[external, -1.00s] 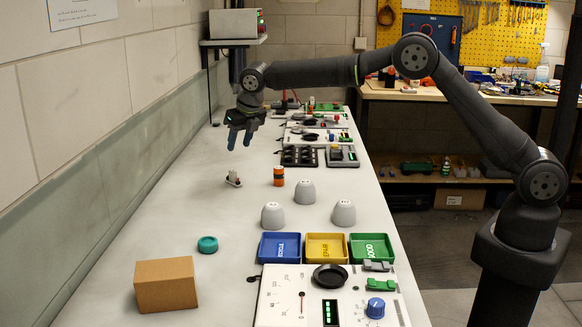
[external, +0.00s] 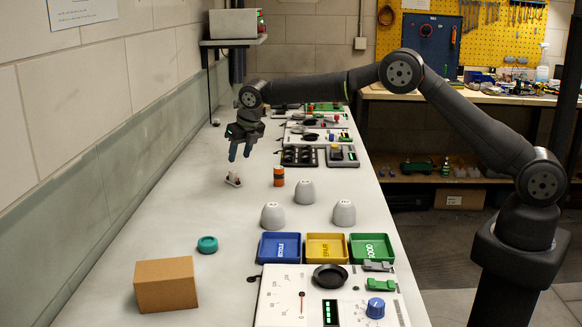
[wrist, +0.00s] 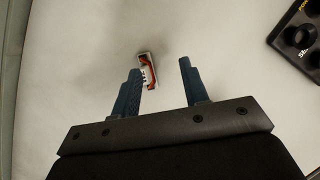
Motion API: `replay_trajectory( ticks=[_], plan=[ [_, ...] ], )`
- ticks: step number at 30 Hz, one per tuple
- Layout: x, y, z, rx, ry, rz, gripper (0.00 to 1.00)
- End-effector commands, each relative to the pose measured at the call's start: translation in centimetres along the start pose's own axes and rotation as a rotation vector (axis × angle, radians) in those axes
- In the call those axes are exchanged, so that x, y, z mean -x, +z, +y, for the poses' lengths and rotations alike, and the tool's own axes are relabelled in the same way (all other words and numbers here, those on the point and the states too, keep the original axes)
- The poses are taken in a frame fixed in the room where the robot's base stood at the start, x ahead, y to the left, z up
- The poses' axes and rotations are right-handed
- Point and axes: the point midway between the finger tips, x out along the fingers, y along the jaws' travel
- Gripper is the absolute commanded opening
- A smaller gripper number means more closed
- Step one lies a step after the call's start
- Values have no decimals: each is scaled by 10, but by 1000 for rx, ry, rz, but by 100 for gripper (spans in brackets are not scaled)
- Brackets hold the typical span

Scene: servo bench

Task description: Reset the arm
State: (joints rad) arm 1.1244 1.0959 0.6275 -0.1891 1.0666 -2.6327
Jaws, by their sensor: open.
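My gripper (external: 240,152) is open and empty, pointing down above the far left part of the bench. In the wrist view its two blue fingers (wrist: 160,88) stand apart. A small white and red part (external: 233,180) lies on the bench below and slightly in front of the fingers. It also shows in the wrist view (wrist: 147,68), near the left finger's tip, partly overlapped by that finger. I cannot tell how high the fingertips are above it.
An orange-brown cylinder (external: 279,176), several grey cups (external: 305,192), and blue (external: 279,246), yellow (external: 327,247) and green (external: 371,248) trays stand to the right. A cardboard box (external: 166,284) and a teal ring (external: 207,244) are nearer. The wall runs along the left.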

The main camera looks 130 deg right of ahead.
Motion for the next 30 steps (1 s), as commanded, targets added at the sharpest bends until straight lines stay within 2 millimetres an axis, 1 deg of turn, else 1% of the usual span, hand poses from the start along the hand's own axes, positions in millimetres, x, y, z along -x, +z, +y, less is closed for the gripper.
replay_trajectory(
  ticks=[1,15,16,18,30],
  plan=[
    [6,2,-10,-2,0,-1,41],
    [53,14,-90,-2,0,0,41],
    [52,9,-81,-12,-4,7,41],
    [53,3,-70,-47,-17,14,41],
    [63,-30,-25,-253,-102,37,41]
  ],
)
